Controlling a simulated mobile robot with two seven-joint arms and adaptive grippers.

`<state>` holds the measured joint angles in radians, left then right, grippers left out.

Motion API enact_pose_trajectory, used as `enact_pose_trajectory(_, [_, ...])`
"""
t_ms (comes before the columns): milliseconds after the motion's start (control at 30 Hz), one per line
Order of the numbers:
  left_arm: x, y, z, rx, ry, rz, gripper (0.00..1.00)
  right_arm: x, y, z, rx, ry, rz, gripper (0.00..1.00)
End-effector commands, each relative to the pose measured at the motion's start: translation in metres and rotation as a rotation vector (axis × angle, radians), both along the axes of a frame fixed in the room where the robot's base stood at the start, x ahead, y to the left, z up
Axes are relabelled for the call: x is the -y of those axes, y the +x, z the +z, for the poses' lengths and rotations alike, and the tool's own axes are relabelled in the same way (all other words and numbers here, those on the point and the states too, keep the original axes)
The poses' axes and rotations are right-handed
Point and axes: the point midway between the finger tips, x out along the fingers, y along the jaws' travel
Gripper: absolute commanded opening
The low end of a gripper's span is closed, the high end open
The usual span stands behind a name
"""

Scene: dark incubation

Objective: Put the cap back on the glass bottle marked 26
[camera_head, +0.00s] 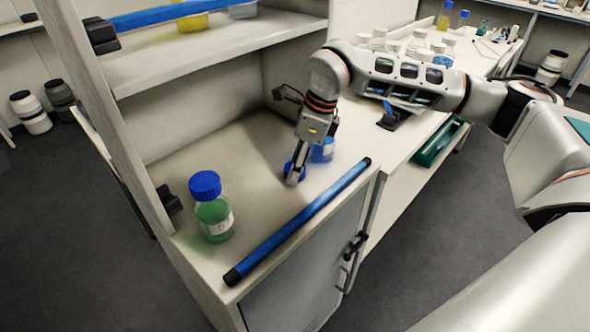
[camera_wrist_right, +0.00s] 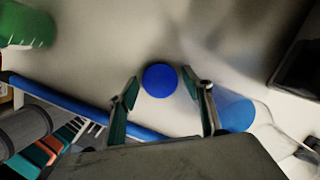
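A loose blue cap (camera_head: 289,172) lies on the cabinet's worktop. In the right wrist view the cap (camera_wrist_right: 159,80) shows between the fingers of my right gripper (camera_wrist_right: 166,98), which are spread with clear gaps on both sides. In the head view my right gripper (camera_head: 294,172) points down at the cap and partly covers it. A glass bottle with blue liquid (camera_head: 323,151) stands just behind the gripper; it also shows in the right wrist view (camera_wrist_right: 237,112). Its top is mostly hidden by the gripper, and I cannot read its number. My left gripper is not in view.
A glass bottle of green liquid (camera_head: 214,216) with a blue cap stands at the left of the worktop. A blue bar (camera_head: 300,220) runs along the front edge. A shelf (camera_head: 210,50) hangs above. More bottles stand on the bench behind.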

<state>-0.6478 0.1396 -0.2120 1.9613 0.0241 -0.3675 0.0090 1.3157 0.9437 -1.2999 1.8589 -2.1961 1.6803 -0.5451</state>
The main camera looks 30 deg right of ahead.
Motion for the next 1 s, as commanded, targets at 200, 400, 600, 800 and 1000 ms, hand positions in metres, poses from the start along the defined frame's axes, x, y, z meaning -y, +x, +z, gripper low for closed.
enact_pose_trajectory(200, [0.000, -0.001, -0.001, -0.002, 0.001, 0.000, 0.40, 0.000, 0.000, 0.000, 0.000, 0.000, 0.000, 0.25])
enact_pose_trajectory(400, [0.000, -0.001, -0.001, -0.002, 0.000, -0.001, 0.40, 0.000, 0.000, 0.001, 0.000, 0.000, 0.000, 0.25])
enact_pose_trajectory(600, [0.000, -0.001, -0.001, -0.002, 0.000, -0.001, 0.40, 0.000, 0.001, 0.009, 0.002, 0.001, 0.001, 0.25])
enact_pose_trajectory(800, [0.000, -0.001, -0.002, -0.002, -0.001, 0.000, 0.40, 0.000, 0.001, 0.036, 0.004, 0.001, -0.001, 0.25])
enact_pose_trajectory(1000, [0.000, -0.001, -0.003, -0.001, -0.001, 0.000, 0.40, 0.000, 0.001, 0.079, 0.005, 0.000, 0.000, 0.25])
